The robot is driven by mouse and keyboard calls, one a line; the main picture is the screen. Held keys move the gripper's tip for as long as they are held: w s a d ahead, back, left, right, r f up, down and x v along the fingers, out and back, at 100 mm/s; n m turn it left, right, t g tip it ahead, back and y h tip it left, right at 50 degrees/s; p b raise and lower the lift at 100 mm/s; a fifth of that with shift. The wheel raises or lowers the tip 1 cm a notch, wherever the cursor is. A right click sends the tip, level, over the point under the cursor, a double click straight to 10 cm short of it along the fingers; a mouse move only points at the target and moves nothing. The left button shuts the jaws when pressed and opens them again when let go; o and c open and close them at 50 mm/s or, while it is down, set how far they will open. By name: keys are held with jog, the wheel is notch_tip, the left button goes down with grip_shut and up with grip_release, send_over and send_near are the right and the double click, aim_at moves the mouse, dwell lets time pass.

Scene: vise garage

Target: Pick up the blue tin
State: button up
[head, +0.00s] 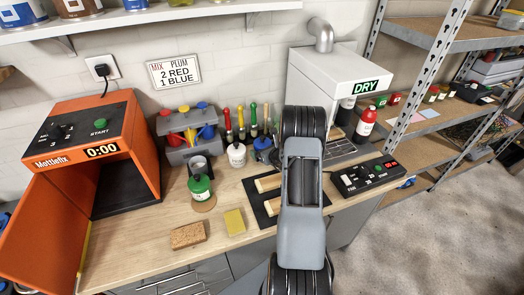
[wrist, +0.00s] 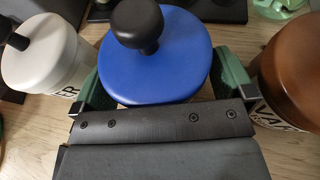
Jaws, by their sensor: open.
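The blue tin (wrist: 155,55) has a wide blue lid with a black knob and fills the middle of the wrist view. In the head view the blue tin (head: 263,144) stands at the back of the workbench, partly hidden by my arm. My gripper (wrist: 164,85) is open, with one green finger on each side of the blue tin. I cannot tell whether the fingers touch it.
A white-lidded tin (wrist: 42,52) stands close at left and a brown-lidded tin (wrist: 292,75) close at right. A green-lidded tin (head: 200,188), a brown sponge (head: 188,235) and a yellow sponge (head: 235,222) are on the workbench (head: 150,250). An orange machine (head: 85,150) stands left.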

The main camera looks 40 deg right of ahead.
jog(key=c, duration=1.1)
jog(key=shift+c, duration=0.2)
jog(key=shift+r, duration=0.1)
